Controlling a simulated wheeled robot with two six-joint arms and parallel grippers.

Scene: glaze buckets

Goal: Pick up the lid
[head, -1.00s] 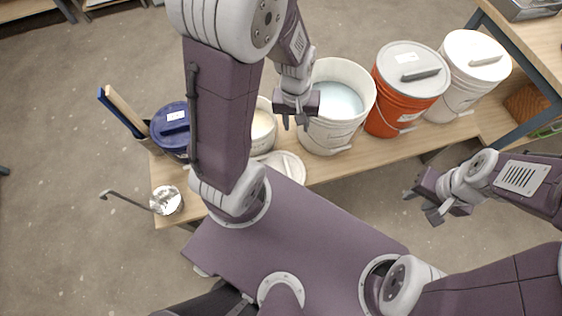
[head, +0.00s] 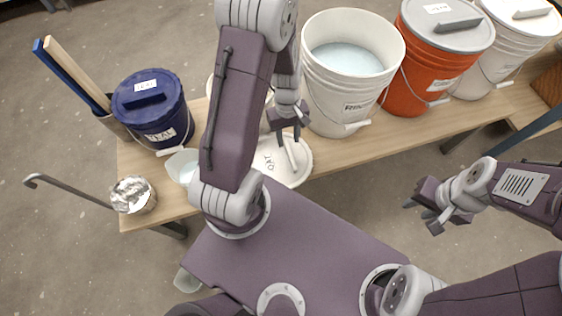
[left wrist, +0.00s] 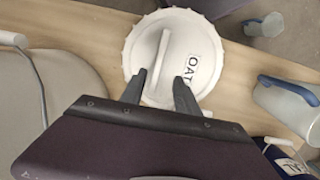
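The white round lid (head: 280,177) lies flat on the wooden bench, with a bar handle and an "OAT" label. My arm hides part of it in the head view. It also shows in the left wrist view (left wrist: 147,33), with its handle (left wrist: 160,52) standing up across the middle. My left gripper (head: 288,136) is above the lid, pointing down. In the left wrist view its fingers (left wrist: 157,88) are apart and empty, near the handle's near end. My right gripper (head: 424,217) hangs off the bench front, fingers apart and empty.
Behind the lid stands an open white "RINSE" bucket (head: 335,95). An orange lidded bucket (head: 415,85) and a white lidded one (head: 500,65) are right of it. A blue "TEAL" bucket (head: 155,115), a jug (head: 180,166) and a foil-like container (head: 132,195) are left.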

